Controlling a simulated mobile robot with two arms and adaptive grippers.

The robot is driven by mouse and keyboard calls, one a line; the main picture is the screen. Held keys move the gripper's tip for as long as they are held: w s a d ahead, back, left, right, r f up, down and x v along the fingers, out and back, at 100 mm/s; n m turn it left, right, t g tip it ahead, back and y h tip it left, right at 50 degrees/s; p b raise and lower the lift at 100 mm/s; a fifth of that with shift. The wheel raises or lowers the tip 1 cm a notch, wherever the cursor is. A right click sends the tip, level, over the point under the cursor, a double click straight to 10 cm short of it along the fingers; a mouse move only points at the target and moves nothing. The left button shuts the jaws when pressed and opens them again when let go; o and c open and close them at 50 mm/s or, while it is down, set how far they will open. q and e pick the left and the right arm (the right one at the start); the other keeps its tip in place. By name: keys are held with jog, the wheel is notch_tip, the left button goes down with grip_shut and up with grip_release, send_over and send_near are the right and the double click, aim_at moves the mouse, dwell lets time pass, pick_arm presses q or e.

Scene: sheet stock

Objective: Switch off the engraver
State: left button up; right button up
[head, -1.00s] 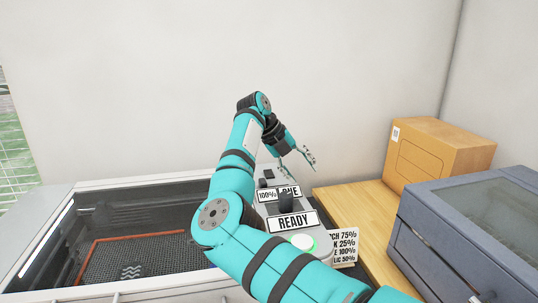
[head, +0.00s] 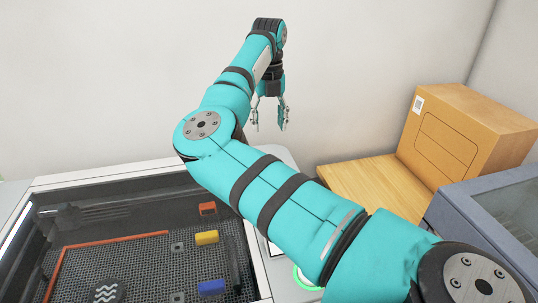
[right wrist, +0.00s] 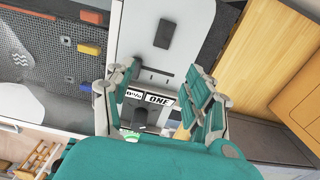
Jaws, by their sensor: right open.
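The engraver (head: 110,176) is a grey machine with a dark window over a honeycomb bed, at the left of the head view. My right arm hides most of its control panel there; part of a green-lit ring (head: 305,279) shows below the arm. My right gripper (head: 270,127) is open and empty, pointing down above the panel's far end. Its fingers also show in the wrist view (right wrist: 163,68). My left gripper is out of view.
A wooden top (head: 365,184) lies right of the engraver, with a cardboard box (head: 465,130) on it. A blue-grey machine with a window (head: 490,215) stands at the right. Red, yellow (head: 206,238) and blue pieces lie on the engraver bed. A wall stands behind.

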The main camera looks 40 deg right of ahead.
notch_tip(320, 180, down, 12)
jog(key=p, duration=0.4)
jog(key=shift+w+d+r, duration=0.1)
jog(key=shift+d+r, duration=0.05)
jog(key=shift+r, duration=0.1)
jog(key=shift+f, duration=0.65)
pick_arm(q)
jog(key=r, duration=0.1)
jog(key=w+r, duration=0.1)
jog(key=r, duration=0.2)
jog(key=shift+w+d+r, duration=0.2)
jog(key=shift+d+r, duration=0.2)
pick_arm(e)
grip_shut()
jog(key=shift+w+d+g+y+b, duration=0.2)
jog(key=shift+g+y+b, duration=0.3)
jog(key=shift+g+b, duration=0.45)
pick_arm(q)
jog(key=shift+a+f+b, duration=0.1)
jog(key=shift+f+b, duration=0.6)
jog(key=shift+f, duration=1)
pick_arm(e)
jog(key=shift+w+r+g, duration=0.15)
jog(key=shift+g, duration=0.2)
